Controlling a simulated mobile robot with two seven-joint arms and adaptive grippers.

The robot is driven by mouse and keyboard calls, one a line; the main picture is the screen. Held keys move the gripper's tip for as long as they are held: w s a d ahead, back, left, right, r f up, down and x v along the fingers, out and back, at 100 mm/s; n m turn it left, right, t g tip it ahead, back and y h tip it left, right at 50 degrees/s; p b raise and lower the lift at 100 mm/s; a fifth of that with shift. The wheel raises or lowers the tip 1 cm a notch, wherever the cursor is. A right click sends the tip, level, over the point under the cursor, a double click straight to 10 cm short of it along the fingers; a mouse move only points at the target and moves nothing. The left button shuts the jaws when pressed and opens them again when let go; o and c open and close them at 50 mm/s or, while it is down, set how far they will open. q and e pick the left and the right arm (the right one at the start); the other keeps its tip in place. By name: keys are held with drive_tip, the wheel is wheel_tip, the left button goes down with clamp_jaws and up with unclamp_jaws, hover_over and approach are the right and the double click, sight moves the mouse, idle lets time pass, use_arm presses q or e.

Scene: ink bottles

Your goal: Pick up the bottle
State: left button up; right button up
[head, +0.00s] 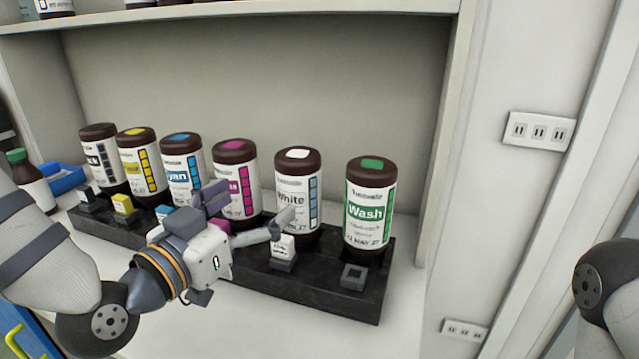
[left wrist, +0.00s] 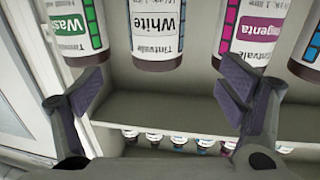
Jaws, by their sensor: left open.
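Several brown bottles stand upright in a row on a black rack (head: 335,304). Their labels read Wash (head: 367,212), White (head: 296,187), Magenta (head: 236,170) and Cyan (head: 183,168), with a yellow one (head: 138,157) and a black one (head: 100,158) further left. My left gripper (head: 250,210) is open and empty in front of the Magenta and White bottles. In the left wrist view, which looks upside down, the White bottle (left wrist: 157,30) shows beyond and between the spread fingers (left wrist: 160,92). The Wash bottle (left wrist: 75,25) and Magenta bottle (left wrist: 252,28) lie to either side. My right gripper is out of view.
Small labelled blocks, such as a white one (head: 283,252), sit along the rack's front. A shelf board (head: 300,9) runs above the bottles. A side panel (head: 445,150) closes the right. A green-capped bottle (head: 32,182) and blue tray (head: 66,180) are at far left.

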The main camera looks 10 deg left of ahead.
sight(285, 185)
use_arm(q)
drive_tip(key=x, duration=0.3)
drive_tip(key=b+x, duration=0.1)
drive_tip(key=x, duration=0.7)
drive_tip(key=shift+d+f, duration=0.2)
drive_tip(key=shift+f, duration=0.2)
drive_tip(key=shift+w+d+r, duration=0.15)
drive_tip(key=shift+w, duration=0.2)
drive_tip(key=shift+r, duration=0.1)
drive_tip(key=c, duration=2)
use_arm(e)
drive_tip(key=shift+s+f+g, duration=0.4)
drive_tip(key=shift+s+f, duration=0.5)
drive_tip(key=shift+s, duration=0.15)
